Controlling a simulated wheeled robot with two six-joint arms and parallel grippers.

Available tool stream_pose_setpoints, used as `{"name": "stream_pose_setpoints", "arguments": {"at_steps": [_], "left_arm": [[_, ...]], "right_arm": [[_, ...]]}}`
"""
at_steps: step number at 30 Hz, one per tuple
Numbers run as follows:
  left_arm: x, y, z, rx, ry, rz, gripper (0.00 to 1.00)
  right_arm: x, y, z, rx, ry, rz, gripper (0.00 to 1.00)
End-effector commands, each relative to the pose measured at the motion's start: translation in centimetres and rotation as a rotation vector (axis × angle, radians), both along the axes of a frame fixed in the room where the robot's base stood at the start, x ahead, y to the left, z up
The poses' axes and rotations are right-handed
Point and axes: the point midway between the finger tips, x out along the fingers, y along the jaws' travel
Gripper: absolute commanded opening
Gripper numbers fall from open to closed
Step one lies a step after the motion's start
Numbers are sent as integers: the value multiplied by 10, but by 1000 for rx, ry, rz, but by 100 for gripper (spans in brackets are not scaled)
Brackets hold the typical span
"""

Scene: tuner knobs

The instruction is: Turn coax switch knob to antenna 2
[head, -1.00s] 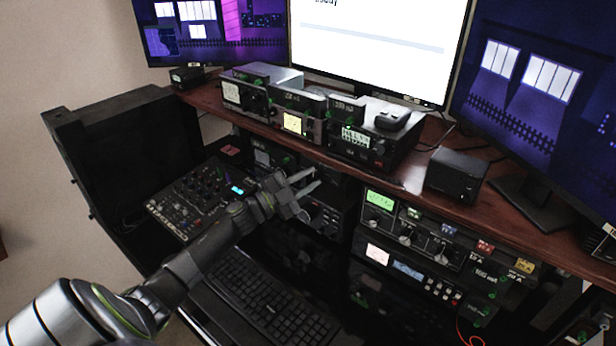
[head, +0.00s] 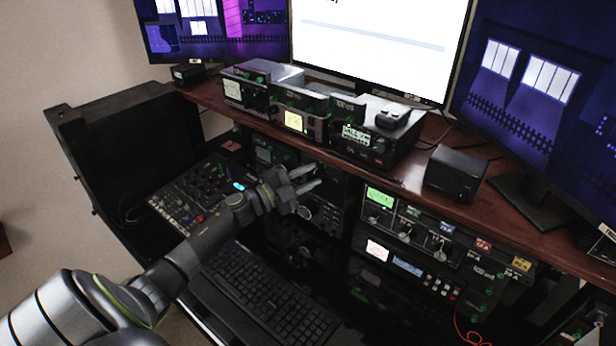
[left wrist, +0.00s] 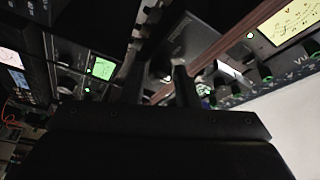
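My left gripper (head: 316,178) is in front of the dark radio gear under the wooden desk. Its two fingers are apart and nothing shows held between them. In the left wrist view the two dark fingers of my left gripper (left wrist: 158,84) point at a dark grey box (left wrist: 172,42), with a gap between them. A small dark shape on that box sits between the fingertips; I cannot tell whether it is the coax switch knob or whether the fingers touch it. In the head view the gripper partly hides the equipment behind it. No antenna label is readable. My right gripper is out of view.
The wooden desk edge (head: 405,187) runs just above the gripper. Radios (head: 365,138) stand on the desk, with a unit with a green meter (head: 380,198) below to the right. A mixer (head: 190,195) and keyboard (head: 265,300) lie below left.

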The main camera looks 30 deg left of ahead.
Motion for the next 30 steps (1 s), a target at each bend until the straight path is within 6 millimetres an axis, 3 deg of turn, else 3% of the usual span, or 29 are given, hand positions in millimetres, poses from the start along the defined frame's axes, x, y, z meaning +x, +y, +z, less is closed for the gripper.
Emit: {"name": "stream_pose_setpoints", "arguments": {"at_steps": [4, 14, 30], "left_arm": [[0, 0, 0, -1, 0, 0, 45], [-3, 2, -1, 1, 0, 1, 45], [-80, 38, -16, 3, 3, -1, 45]], "right_arm": [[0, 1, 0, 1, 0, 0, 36], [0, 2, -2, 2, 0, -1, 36], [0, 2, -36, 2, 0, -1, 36]]}}
